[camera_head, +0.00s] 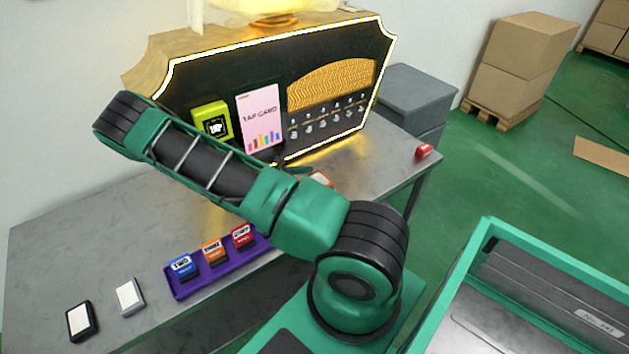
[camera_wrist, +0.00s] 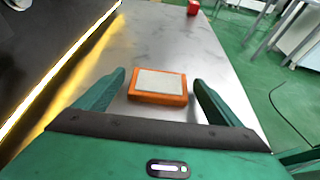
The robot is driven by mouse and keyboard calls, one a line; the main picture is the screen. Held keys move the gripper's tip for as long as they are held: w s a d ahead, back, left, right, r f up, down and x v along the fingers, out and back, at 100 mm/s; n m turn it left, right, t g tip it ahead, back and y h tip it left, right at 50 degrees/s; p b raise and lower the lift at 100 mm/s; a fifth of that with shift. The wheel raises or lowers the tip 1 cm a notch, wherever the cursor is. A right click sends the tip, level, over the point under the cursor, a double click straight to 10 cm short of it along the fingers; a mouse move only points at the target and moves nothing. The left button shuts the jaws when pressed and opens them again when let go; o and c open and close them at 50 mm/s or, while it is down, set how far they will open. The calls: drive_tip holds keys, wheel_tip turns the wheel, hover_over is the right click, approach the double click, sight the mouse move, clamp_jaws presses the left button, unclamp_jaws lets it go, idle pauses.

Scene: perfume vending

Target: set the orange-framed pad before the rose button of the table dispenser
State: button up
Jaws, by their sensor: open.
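The orange-framed pad (camera_wrist: 158,87) has a pale grey top and lies flat on the grey table. In the wrist view it is between the two green fingers of my open gripper (camera_wrist: 159,78), with gaps on both sides. In the head view only a part of the pad (camera_head: 320,179) shows past my arm. The dispenser (camera_head: 220,90) is a black-fronted box with a glowing edge at the back of the table. Its front has a row of several small knobs under a gold panel. I cannot tell which is the rose button.
A purple tray (camera_head: 213,272) holds blue, orange and red blocks. A black-framed pad (camera_head: 82,321) and a grey-framed pad (camera_head: 130,297) lie at the table's left front. A red object (camera_head: 423,152) sits near the right table edge. A grey bin (camera_head: 417,97) stands behind.

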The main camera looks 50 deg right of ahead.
drive_tip(key=v, duration=1.2)
drive_tip(key=shift+s+a+r+m+g+y, duration=0.1)
drive_tip(key=shift+s+r+m+g+y, duration=0.2)
drive_tip(key=shift+r+m, duration=0.25)
drive_tip(key=s+a+r+m+t+y, duration=0.1)
drive_tip(key=s+a+r+m+y, duration=0.2)
drive_tip(key=s+r+m, duration=0.4)
drive_tip(key=s+a+r+m+t+y, duration=0.1)
drive_tip(key=s+a+r+m+y, duration=0.2)
drive_tip(key=s+r+m+y, duration=0.2)
drive_tip(key=s+a+r+m+t+y, duration=0.1)
drive_tip(key=s+a+r+m+y, duration=0.2)
drive_tip(key=s+r+m, duration=0.5)
wheel_tip(320, 180, up, 7)
drive_tip(key=shift+s+a+m+t+y, duration=0.35)
drive_tip(key=shift+s+y, duration=0.45)
drive_tip(key=shift+s, duration=0.45)
drive_tip(key=shift+w+f, duration=0.25)
drive_tip(key=shift+w, duration=0.4)
